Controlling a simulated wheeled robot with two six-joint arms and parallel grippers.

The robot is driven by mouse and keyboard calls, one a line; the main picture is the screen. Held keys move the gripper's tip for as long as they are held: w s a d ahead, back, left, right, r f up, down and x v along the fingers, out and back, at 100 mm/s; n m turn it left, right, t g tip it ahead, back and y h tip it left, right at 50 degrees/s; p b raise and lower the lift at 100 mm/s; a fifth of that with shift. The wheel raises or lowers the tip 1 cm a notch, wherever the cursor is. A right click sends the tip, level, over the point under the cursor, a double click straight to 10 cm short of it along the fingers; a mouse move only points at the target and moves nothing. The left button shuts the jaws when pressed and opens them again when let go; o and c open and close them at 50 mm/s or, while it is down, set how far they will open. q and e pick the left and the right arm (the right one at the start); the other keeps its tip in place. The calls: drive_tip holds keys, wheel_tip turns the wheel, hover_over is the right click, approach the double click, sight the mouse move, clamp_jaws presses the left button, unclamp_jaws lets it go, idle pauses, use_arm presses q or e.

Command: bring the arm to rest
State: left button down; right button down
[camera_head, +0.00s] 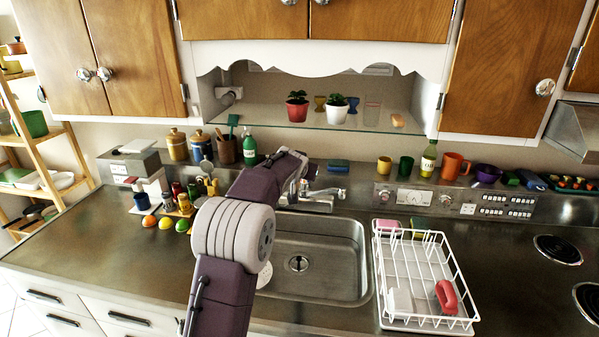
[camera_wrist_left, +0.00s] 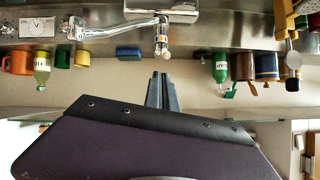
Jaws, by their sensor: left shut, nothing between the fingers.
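My left arm rises from the bottom of the head view, a purple and pale grey arm, and reaches over the left part of the sink (camera_head: 330,285) toward the tap (camera_head: 325,195). Its far end is by the tap, and the fingers cannot be made out there. In the left wrist view, which is upside down, the left gripper (camera_wrist_left: 162,77) shows as two dark fingers close together, shut and empty. The tap also shows in that view (camera_wrist_left: 110,29). My right gripper is in neither view.
A white dish rack (camera_head: 455,265) with a red-handled item stands right of the sink. Cups line the back ledge. A glass shelf (camera_head: 330,124) with two plants hangs above the tap.

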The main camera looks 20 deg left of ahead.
use_arm(q)
drive_tip(key=s+d+f+g+h, duration=0.1)
drive_tip(key=s+d+f+h, duration=0.15)
drive_tip(key=s+d, duration=0.45)
drive_tip(key=s+d+f+g, duration=0.2)
drive_tip(key=s+f+g, duration=0.1)
drive_tip(key=s+f, duration=0.4)
drive_tip(key=s+d+f+g, duration=0.2)
drive_tip(key=s+f, duration=0.5)
drive_tip(key=s, duration=0.7)
drive_tip(key=s+d+f+g+h, duration=0.1)
drive_tip(key=s+f+g, duration=0.3)
drive_tip(key=s, duration=0.6)
wheel_tip(320, 180, down, 3)
drive_tip(key=shift+s+d+r+m, duration=0.1)
drive_tip(key=shift+s+d+m, duration=0.2)
drive_tip(key=shift+d, duration=0.25)
